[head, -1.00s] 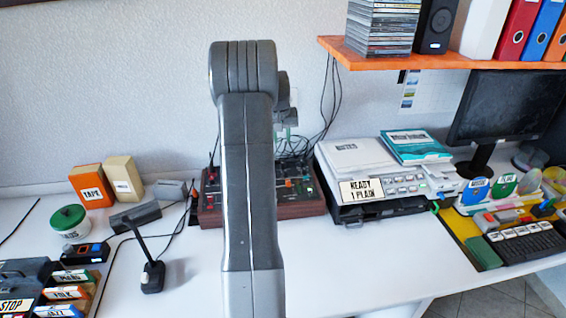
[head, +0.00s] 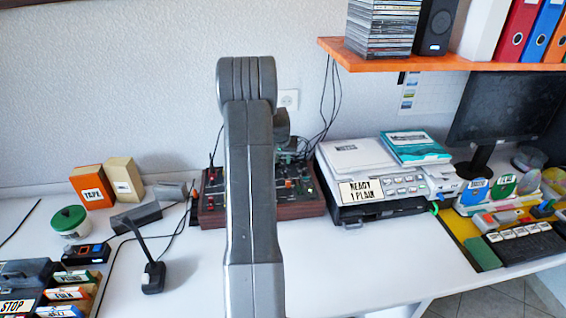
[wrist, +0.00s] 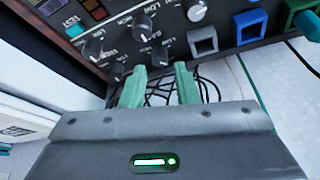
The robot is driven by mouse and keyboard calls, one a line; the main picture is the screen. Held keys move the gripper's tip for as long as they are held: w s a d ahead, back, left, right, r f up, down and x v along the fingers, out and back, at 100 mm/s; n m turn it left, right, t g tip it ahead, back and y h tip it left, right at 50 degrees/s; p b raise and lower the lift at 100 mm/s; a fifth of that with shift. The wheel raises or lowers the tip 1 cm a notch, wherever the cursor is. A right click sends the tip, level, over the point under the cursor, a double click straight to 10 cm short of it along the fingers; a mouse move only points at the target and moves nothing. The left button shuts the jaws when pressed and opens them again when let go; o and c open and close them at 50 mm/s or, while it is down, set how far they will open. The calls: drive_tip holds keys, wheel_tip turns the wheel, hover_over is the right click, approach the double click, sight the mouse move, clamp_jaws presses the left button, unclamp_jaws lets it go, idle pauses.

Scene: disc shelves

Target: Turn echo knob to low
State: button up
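The dark control console (head: 300,210) with reddish-brown sides sits on the white desk, partly hidden behind my arm in the head view.
Blue (wrist: 247,24) and grey (wrist: 203,40) square-framed controls and a green block (wrist: 306,22) lie to the right on the panel. Loose black cables show behind my fingers. A printer (head: 370,180) stands right of the console, a desk microphone (head: 152,270) to its left front.

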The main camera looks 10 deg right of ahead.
sight(284, 164)
drive_tip(key=shift+x, duration=1.75)
drive_tip(key=shift+c, duration=0.5)
clamp_jaws()
drive_tip(key=shift+n, duration=0.3)
drive_tip(key=shift+d+n+y, duration=0.15)
drive_tip(key=shift+n+y, duration=0.25)
drive_tip(key=shift+n, duration=0.4)
drive_tip(key=n+y+b, duration=0.1)
drive_tip(key=n+b, duration=0.1)
drive_tip(key=n, duration=0.1)
drive_tip(key=shift+d+f, duration=0.15)
drive_tip(key=shift+n+y+b, duration=0.8)
drive_tip(key=shift+n+b, duration=0.4)
drive_tip(key=shift+n, duration=0.8)
drive_tip(key=shift+d+r, duration=0.1)
drive_tip(key=shift+r, duration=0.1)
